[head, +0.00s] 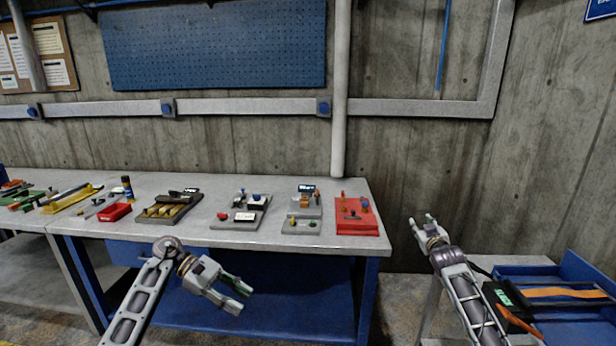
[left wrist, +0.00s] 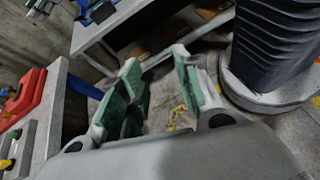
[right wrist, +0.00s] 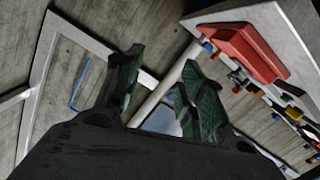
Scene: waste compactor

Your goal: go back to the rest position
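My left gripper (head: 234,298) is in front of the workbench, below the level of its top. In the left wrist view its green-padded fingers (left wrist: 158,92) stand apart with nothing between them. My right gripper (head: 425,221) is raised in the gap to the right of the workbench, beside the red board. In the right wrist view its green-padded fingers (right wrist: 160,88) are spread and empty. Neither gripper touches any object.
The workbench (head: 290,240) carries a red board (head: 357,228), grey fixture boards, a red bin (head: 115,212) and tools. A blue tray (head: 575,318) with an orange strap stands at the lower right. A pipe (head: 340,90) runs up the wall behind.

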